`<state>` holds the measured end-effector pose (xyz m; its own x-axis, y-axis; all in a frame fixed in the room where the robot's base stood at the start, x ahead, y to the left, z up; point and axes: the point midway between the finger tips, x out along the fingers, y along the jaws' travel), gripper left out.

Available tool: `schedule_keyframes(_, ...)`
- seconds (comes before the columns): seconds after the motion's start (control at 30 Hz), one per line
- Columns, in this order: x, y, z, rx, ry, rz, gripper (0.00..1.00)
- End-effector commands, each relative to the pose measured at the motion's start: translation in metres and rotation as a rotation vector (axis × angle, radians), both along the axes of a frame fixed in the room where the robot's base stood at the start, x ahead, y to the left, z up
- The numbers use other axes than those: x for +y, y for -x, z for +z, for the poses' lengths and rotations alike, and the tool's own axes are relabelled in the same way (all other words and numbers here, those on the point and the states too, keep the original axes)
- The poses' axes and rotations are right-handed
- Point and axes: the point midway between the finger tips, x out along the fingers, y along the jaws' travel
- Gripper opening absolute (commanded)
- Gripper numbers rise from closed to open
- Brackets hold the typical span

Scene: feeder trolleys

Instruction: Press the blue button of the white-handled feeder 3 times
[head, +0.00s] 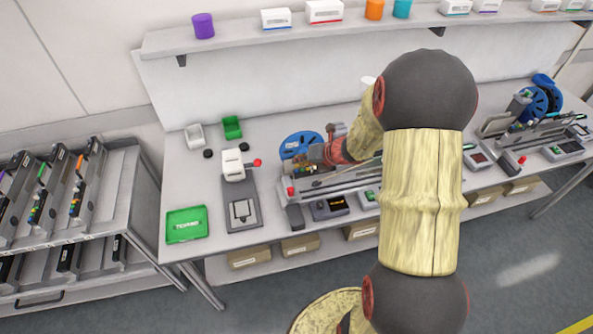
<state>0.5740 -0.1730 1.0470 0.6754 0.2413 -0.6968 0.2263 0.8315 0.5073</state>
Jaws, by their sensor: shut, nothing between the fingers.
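A long grey feeder (340,184) lies on the workbench, with a blue reel (299,142) at its far left end. My arm comes from the right, and my gripper (314,154) is low over the far left part of this feeder, beside the reel. The gripper is shut and holds nothing. It is small here and partly merges with the parts behind it, so I cannot tell whether it touches anything. I cannot make out a white handle or a blue button. My arm hides much of the feeder's right side.
Small grey boxes with displays (328,208) stand before the feeder. A white-topped press with a red knob (235,168) and a green tray (187,225) are to the left. A trolley (122,190) holds several feeders at far left. Another reel (537,101) is at right.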

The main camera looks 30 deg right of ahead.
Motion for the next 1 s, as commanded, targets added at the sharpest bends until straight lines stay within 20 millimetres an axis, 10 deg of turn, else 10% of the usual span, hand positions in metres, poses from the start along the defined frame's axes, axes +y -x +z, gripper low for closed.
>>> schedule_keyframes(1.0,0.0,0.0002,-0.0094,0.0,0.0,0.0,0.0)
